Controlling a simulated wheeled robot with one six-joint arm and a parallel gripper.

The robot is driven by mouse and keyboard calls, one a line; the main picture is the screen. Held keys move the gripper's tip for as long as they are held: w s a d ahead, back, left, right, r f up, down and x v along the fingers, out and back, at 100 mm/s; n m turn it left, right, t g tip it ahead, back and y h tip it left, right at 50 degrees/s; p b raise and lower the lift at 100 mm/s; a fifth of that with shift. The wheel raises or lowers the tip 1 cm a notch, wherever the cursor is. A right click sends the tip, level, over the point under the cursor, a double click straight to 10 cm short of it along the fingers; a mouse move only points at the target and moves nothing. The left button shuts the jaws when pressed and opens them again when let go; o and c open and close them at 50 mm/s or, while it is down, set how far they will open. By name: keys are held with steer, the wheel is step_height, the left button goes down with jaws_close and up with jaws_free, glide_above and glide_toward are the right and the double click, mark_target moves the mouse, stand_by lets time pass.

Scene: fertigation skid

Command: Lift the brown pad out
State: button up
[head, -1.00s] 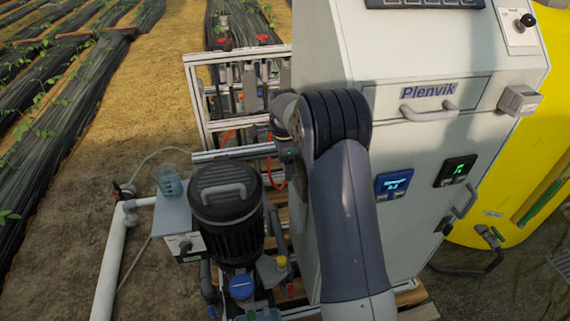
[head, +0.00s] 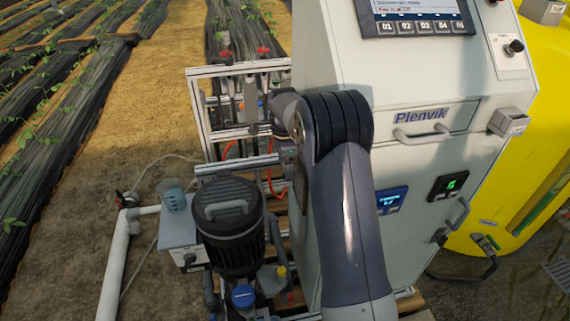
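I cannot make out a brown pad in the head view. My arm rises through the middle of the picture and bends at a dark ribbed joint. Its wrist points away toward the metal frame (head: 196,112) behind the pump. The fingers of my gripper cannot be made out. A light grey cabinet (head: 420,270) marked Plenvik stands right of my arm.
A black pump motor (head: 231,235) stands left of my arm, with a beaker (head: 172,195) on a small grey box beside it. A white pipe (head: 116,265) runs along the left. A yellow tank (head: 540,130) is behind the cabinet. Open soil lies left.

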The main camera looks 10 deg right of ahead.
steer(key=shift+r+p, duration=1.2)
steer(key=shift+r, duration=0.5)
steer(key=shift+s, duration=0.1)
